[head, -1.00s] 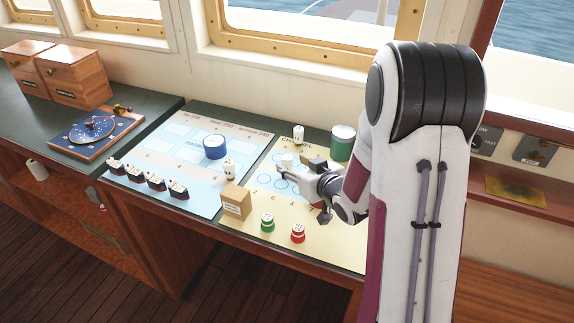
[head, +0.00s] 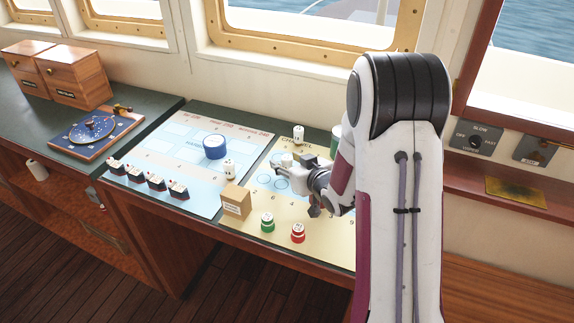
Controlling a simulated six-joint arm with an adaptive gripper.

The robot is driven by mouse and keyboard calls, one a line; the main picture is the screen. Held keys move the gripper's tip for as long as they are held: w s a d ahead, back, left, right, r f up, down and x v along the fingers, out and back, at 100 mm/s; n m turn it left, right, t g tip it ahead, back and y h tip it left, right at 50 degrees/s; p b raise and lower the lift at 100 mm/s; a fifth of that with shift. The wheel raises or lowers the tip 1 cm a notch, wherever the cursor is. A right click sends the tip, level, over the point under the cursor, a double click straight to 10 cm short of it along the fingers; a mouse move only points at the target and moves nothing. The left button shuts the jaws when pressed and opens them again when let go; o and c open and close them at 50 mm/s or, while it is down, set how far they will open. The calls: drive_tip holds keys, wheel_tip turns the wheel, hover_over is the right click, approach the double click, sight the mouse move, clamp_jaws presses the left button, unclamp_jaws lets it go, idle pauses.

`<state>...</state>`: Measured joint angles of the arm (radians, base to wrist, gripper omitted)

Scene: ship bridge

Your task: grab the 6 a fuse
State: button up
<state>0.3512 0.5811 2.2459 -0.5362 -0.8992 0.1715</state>
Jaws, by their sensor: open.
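Small white pieces that look like fuses stand on the charts: one (head: 298,133) at the back of the yellow chart (head: 335,232), one (head: 230,168) on the blue chart's right side. Another small white piece (head: 286,159) shows right at my gripper's tip. Their ratings are too small to read, so I cannot tell which is the 6 A fuse. My gripper (head: 281,170) is open, low over the yellow chart and pointing left. It partly hides the area around its tip, and I cannot tell whether it touches the white piece.
A cardboard box (head: 236,201), a green stack (head: 267,222) and a red stack (head: 298,233) stand at the front. A blue roll (head: 214,147) lies on the blue chart (head: 165,140). A green can (head: 336,141) is partly hidden behind my arm. Several small dark blocks (head: 156,183) line the left front.

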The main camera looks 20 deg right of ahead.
sight(287, 157)
drive_tip(key=shift+w, duration=0.2)
idle(0.4)
clamp_jaws()
drive_tip(key=shift+r, duration=4.95)
